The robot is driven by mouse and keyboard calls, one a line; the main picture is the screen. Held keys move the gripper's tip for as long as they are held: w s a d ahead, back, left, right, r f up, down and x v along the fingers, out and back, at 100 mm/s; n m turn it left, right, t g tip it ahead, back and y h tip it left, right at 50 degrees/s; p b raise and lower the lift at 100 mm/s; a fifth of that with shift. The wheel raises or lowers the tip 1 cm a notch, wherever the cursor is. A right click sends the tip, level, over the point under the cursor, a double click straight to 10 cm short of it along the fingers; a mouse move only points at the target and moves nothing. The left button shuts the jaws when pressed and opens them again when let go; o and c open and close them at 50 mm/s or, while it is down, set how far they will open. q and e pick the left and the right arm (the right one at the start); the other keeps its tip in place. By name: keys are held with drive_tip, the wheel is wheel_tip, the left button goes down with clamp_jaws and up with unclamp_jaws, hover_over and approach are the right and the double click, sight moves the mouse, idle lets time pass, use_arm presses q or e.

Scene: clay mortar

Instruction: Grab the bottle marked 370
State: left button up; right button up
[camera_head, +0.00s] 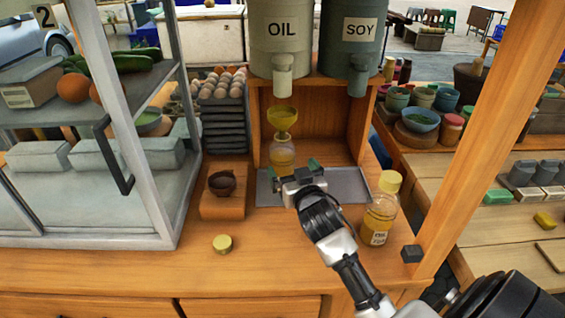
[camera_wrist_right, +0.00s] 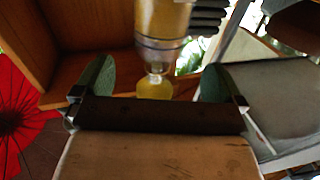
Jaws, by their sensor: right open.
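A clear bottle of yellow liquid (camera_head: 380,219) with a pale yellow cap stands upright on the counter at the right. It has a small label whose print is too small to read surely. A second clear bottle (camera_head: 282,157) stands under the OIL spout with a yellow funnel (camera_head: 283,119) in its top; I see no readable marking on it. My right gripper (camera_head: 292,167) is open and empty, just in front of this second bottle. In the right wrist view the bottle (camera_wrist_right: 163,20) and funnel (camera_wrist_right: 155,88) appear upside down, beyond and between the open fingers (camera_wrist_right: 157,72).
A grey metal tray (camera_head: 345,188) lies below my gripper. A small brown bowl (camera_head: 222,182) sits on a wooden block at left, and a loose yellow lid (camera_head: 222,244) lies before it. A glass cabinet (camera_head: 158,190) bounds the left; a wooden post (camera_head: 480,120) the right.

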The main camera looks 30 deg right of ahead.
sight(282, 152)
drive_tip(key=x, duration=0.8)
drive_tip(key=shift+w+d+f+p, duration=0.1)
drive_tip(key=shift+w+f+p, duration=0.05)
drive_tip(key=shift+p, duration=0.15)
drive_tip(key=c, duration=1.2)
